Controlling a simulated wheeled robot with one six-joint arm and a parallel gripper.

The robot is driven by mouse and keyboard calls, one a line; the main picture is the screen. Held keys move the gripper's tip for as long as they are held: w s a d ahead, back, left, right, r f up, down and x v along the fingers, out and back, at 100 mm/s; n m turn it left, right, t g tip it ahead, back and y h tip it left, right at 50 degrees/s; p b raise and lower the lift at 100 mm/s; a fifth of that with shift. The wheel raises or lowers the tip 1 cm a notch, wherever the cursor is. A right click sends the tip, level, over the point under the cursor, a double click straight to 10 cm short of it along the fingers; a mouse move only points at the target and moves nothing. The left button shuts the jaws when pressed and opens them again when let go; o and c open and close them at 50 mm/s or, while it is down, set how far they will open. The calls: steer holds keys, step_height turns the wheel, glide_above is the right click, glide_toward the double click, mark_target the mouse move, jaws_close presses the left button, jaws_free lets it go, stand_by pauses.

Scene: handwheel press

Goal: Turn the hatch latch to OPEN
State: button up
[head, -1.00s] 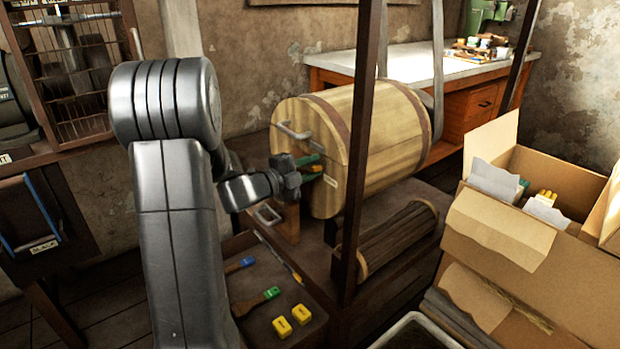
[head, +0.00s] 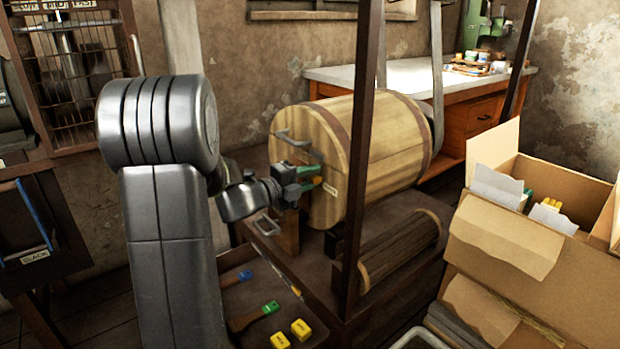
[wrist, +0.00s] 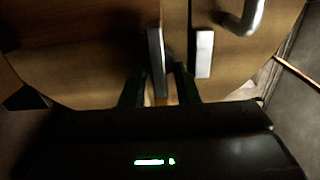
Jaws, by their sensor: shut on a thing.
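The hatch is the flat round end of a wooden drum (head: 322,208). The hatch latch (wrist: 160,92) shows in the wrist view as a narrow orange-brown piece between my dark fingers. In the head view its orange part (head: 318,180) shows just past the fingertips. My gripper (head: 300,180), with green on its fingers, is at the drum's end and shut on the latch. My gripper also fills the bottom of the wrist view (wrist: 160,95). A pale label (head: 330,190) sits right of the fingers; its lettering is unreadable. My fingers hide much of the latch.
A metal handle (head: 297,143) sticks out above my gripper. A dark upright post (head: 364,150) stands close to the right. An open tray below holds brushes and yellow blocks (head: 300,329). Cardboard boxes (head: 510,245) stand at right. A slatted roller (head: 398,250) lies beneath the drum.

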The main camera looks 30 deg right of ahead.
steer(key=o, duration=0.6)
steer(key=shift+a, duration=0.15)
steer(key=s+a+p, duration=0.1)
steer(key=a+p, duration=0.2)
steer(key=a, duration=1)
steer(key=shift+a+p, duration=0.25)
steer(key=shift+p, duration=0.1)
steer(key=d+b, duration=0.1)
steer(key=d, duration=0.3)
steer(key=d+b, duration=0.1)
steer(key=d, duration=0.4)
steer(key=w+d+b, duration=0.1)
steer(key=d, duration=0.4)
steer(key=shift+b, duration=0.35)
steer(key=shift+a, duration=0.1)
